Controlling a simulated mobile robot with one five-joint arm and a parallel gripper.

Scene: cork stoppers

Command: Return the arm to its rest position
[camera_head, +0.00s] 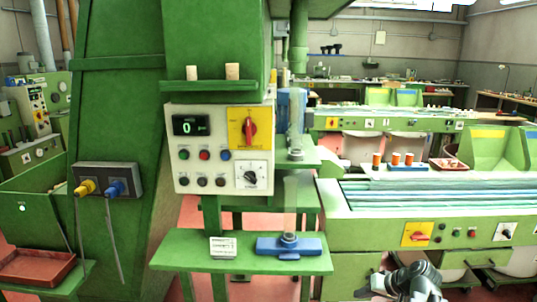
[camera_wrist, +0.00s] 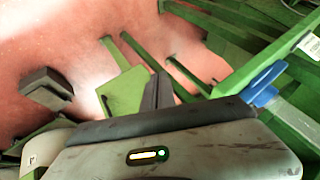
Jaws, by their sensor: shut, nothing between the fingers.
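My grey arm (camera_head: 412,283) shows at the bottom right of the head view, low in front of the green machine bench. In the wrist view my gripper (camera_wrist: 158,92) shows as a dark narrow wedge near the middle, its fingers together with nothing between them. A grey body with a lit yellow bar fills the bottom of the wrist view, below the fingers. Two corks (camera_head: 232,71) stand on a small green ledge at the upper middle of the head view, far from my gripper.
A green shelf (camera_head: 190,255) carries a blue fixture (camera_head: 290,246) with a clear tube and a white card. A control panel (camera_head: 220,150) reads 0. Orange-red spools (camera_head: 395,159) stand on the right bench. A rust-red tray (camera_head: 37,266) lies at left. Reddish floor (camera_wrist: 80,30) shows below.

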